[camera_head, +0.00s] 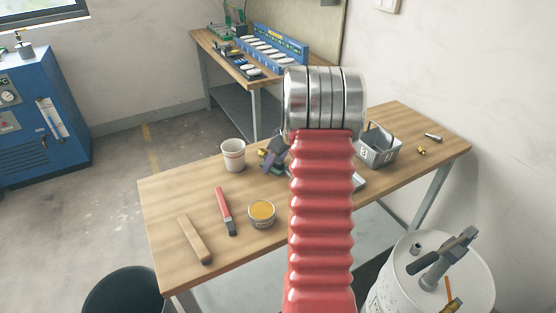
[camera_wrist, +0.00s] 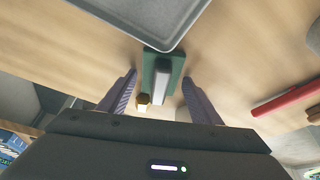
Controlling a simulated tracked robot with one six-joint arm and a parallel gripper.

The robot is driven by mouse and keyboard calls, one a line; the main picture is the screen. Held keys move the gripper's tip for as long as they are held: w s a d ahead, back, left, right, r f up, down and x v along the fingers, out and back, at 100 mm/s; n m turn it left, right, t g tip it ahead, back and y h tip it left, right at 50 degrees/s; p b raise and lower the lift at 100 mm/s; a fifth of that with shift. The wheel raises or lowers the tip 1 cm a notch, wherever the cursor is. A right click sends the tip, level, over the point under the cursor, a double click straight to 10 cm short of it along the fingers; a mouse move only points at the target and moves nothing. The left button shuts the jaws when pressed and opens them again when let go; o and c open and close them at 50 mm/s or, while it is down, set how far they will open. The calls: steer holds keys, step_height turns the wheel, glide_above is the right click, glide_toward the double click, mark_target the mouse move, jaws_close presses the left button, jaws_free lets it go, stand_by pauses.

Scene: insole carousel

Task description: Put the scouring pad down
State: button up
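The green scouring pad (camera_wrist: 176,66) shows in the wrist view between the two fingers of my gripper (camera_wrist: 158,82). The fingers are spread, with a visible gap on each side of the pad. A pale grey strip (camera_wrist: 162,82) overlaps the pad's middle. The pad appears to lie on the wooden table, beside the edge of a grey tray (camera_wrist: 186,22).
A white cup (camera_head: 233,156), a red-handled brush (camera_head: 224,206), an open tin (camera_head: 262,214) and a wooden bar (camera_head: 194,240) stand or lie on the table's left. A metal caddy (camera_head: 379,150) is at the right. A white drum (camera_head: 440,285) stands off the table's right front.

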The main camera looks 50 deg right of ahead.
steer(key=shift+o, duration=0.6)
steer(key=shift+s+r, duration=0.15)
steer(key=shift+r, duration=0.35)
steer(key=v, duration=1.1)
steer(key=shift+r, duration=0.1)
